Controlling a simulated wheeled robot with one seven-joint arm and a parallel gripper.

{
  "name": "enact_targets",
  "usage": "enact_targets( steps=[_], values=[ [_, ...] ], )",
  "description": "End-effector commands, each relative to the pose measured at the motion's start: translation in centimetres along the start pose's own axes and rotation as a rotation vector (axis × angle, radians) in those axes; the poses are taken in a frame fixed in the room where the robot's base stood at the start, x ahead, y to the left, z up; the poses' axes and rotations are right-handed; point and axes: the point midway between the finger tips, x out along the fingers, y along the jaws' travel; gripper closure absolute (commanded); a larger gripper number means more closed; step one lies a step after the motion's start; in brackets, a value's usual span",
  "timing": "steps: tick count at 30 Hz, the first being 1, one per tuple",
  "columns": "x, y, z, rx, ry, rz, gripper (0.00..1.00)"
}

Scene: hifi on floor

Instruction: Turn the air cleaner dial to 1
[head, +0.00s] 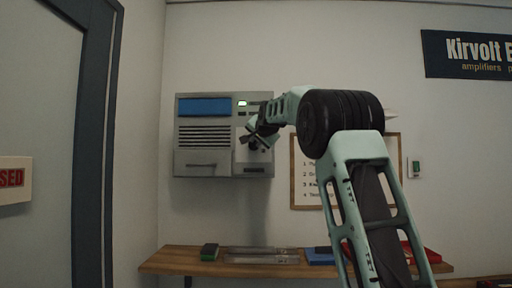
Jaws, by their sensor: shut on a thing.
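The air cleaner (205,152) is a grey box on the back wall, with a blue panel at its upper left, slotted vents below it and a drawer-like handle at the bottom. My gripper (249,139) is at the right part of its front, shut where the dial appears to be. The dial is mostly hidden behind my gripper, so its setting and marks cannot be read. A small light patch shows on the air cleaner just above my gripper.
A framed notice (305,190) and a green switch (415,169) are on the wall right of the air cleaner. A dark door frame (95,140) stands left.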

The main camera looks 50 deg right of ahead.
Motion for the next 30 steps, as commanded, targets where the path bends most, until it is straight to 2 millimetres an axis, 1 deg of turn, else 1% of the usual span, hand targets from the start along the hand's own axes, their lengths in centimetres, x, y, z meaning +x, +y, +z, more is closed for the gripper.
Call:
enact_targets(
  steps=[1, 6, 12, 19, 30],
  values=[
    [0.29, 0.61, 0.43, 0.036, -0.002, -0.011, 1.00],
    [0.29, 0.75, 0.48, 0.143, -0.004, -0.055, 1.00],
    [0.28, 0.81, 0.43, 0.228, -0.004, -0.090, 1.00],
    [0.25, 0.73, 0.43, 0.273, -0.006, -0.109, 1.00],
    [0.24, 0.63, 0.42, 0.280, -0.007, -0.113, 1.00]
  ],
)
